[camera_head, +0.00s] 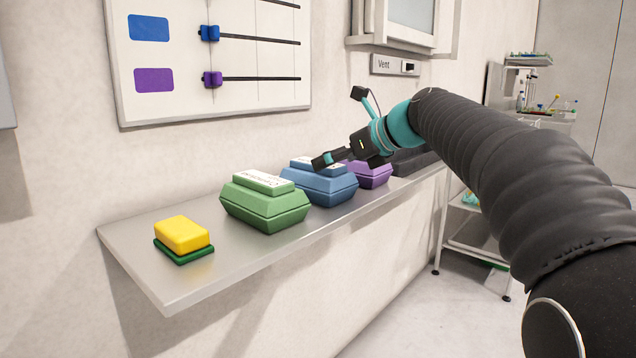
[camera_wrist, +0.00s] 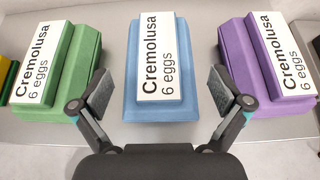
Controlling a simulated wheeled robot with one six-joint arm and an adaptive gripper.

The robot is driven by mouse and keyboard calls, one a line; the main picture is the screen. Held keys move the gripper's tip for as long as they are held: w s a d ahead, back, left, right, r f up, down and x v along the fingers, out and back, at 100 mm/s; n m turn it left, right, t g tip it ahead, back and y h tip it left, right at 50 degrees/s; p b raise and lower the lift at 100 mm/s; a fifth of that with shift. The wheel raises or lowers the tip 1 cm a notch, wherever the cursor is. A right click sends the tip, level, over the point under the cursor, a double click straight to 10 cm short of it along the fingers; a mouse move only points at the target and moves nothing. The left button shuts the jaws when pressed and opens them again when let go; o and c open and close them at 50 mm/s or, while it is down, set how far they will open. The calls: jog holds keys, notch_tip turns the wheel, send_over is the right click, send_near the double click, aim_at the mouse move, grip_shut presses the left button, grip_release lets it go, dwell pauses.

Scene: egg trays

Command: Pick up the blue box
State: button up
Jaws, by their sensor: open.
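The blue box (camera_head: 322,187) is an egg carton on the wall shelf, between a green and a purple one. In the wrist view the blue box (camera_wrist: 175,108) lies straight ahead, with a white label reading "Cremolusa 6 eggs". My gripper (camera_head: 328,160) is at the upper right of the blue box in the head view and hides part of its top. In the wrist view my gripper (camera_wrist: 161,92) is open and empty, with one finger on each side of the box's near end. I cannot tell whether the fingers touch it.
The green carton (camera_head: 262,208) and the purple carton (camera_head: 374,174) flank the blue one closely on the metal shelf (camera_head: 215,285). A yellow and green sponge (camera_head: 183,235) lies at the shelf's near end. A slider panel (camera_head: 215,95) hangs on the wall above.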

jog(key=x, duration=0.5)
jog(key=shift+a+r, duration=0.1)
jog(key=shift+a, duration=0.1)
jog(key=c, duration=1.3)
